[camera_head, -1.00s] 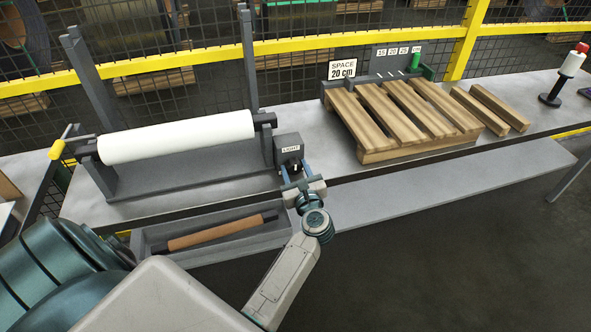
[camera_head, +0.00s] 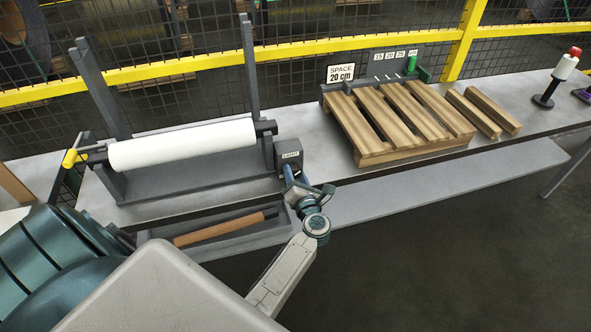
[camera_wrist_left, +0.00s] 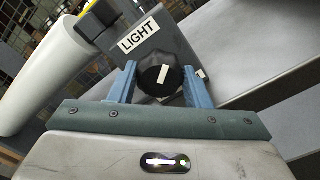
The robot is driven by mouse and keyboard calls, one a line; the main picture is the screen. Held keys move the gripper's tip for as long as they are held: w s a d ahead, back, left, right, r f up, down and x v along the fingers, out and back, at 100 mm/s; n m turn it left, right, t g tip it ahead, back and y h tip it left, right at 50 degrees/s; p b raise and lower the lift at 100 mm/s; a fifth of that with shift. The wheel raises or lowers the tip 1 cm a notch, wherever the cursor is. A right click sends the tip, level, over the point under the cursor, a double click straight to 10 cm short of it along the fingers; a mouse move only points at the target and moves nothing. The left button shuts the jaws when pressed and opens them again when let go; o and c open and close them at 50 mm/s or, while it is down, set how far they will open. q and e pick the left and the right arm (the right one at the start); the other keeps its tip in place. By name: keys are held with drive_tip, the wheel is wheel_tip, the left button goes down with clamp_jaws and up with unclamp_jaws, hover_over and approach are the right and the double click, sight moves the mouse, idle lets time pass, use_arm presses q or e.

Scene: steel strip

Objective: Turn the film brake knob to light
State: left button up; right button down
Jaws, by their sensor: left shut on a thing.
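The film brake knob (camera_wrist_left: 160,74) is black and round with a white pointer bar. In the left wrist view it sits between the two blue fingers of my left gripper (camera_wrist_left: 161,86), which is shut on it. The bar's upper end leans a little right in that view. A white LIGHT label (camera_wrist_left: 138,36) is above and left of the knob on the grey brake box (camera_wrist_left: 172,45). In the head view my left gripper (camera_head: 289,174) is at the front of the brake box (camera_head: 288,150), largely covering the knob. My right gripper is out of view.
A white film roll (camera_head: 182,145) on a dark stand is left of the box. A grey tray (camera_head: 160,243) holding a brown roller (camera_head: 220,230) is below. A wooden pallet (camera_head: 400,115) lies to the right. Bare bench shows between box and pallet.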

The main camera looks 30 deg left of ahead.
use_arm(q)
drive_tip(key=shift+r+m+p, duration=0.2)
drive_tip(key=shift+m+p, duration=0.5)
drive_tip(key=shift+m, duration=0.3)
drive_tip(key=m+p, duration=0.3)
drive_tip(key=shift+f+m, duration=0.1)
drive_tip(key=shift+m, duration=0.3)
drive_tip(key=shift+f+m+p, duration=0.1)
drive_tip(key=shift+m+p, duration=0.3)
drive_tip(key=shift+m, duration=0.3)
drive_tip(key=o, duration=1)
drive_tip(key=v, duration=1)
drive_tip(key=shift+s+d, duration=0.25)
drive_tip(key=shift+s, duration=0.05)
drive_tip(key=shift+f, duration=0.1)
